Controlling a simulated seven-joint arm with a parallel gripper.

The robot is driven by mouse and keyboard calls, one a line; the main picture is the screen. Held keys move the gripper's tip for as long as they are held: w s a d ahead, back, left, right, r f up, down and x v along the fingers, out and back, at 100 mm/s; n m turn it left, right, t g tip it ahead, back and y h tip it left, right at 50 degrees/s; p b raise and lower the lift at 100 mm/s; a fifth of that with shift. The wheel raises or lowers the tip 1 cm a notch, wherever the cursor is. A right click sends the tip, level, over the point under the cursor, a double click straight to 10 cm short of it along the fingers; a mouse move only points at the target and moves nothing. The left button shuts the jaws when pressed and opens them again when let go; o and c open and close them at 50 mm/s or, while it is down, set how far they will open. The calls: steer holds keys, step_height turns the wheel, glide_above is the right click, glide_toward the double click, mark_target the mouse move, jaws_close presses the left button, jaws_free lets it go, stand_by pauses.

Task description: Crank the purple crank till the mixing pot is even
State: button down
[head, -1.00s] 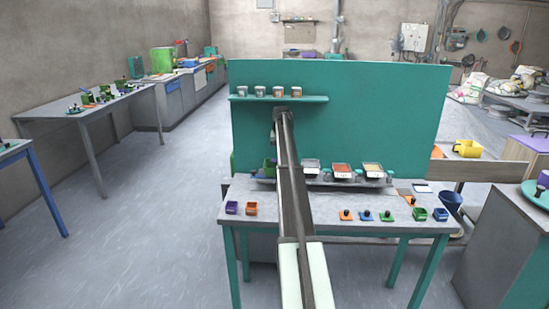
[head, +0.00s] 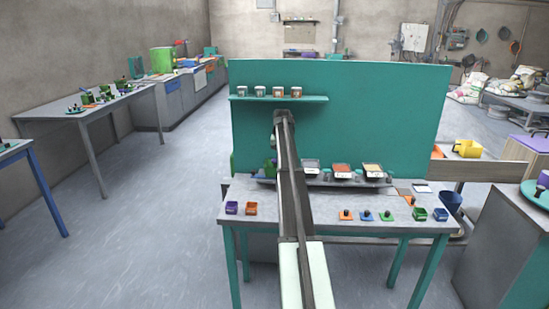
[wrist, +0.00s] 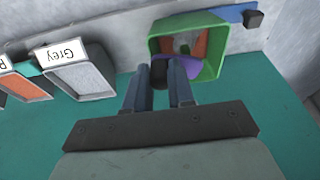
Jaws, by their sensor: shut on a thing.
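The mixing pot is a green square-rimmed box (wrist: 222,70), seen from above in the wrist view. Inside it show separate orange, grey and purple patches, so the colours look uneven; I cannot tell which of the purple is powder and which is crank. My gripper (wrist: 160,88) is at the pot's near rim, its two fingers closed about a dark upright knob (wrist: 158,74), which appears to be the crank's handle. The fingers hide part of the crank. In the head view the pot (head: 269,168) shows at the left of the rack, partly covered by my arm.
A tray labelled Grey (wrist: 78,75) and an orange tray (wrist: 24,88) stand left of the pot in the wrist view. A blue bar with a dark knob (wrist: 253,18) is beyond it. The teal panel (head: 380,110) stands behind. Small coloured bins line the table (head: 320,212).

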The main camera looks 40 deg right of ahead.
steer(key=shift+a, duration=0.25)
steer(key=shift+a, duration=0.8)
steer(key=shift+w+a, duration=0.25)
steer(key=shift+a, duration=0.5)
steer(key=shift+w+a, duration=0.6)
steer(key=shift+w, duration=0.05)
steer(key=shift+w+a, duration=0.2)
steer(key=shift+w, duration=0.5)
steer(key=shift+w, duration=0.1)
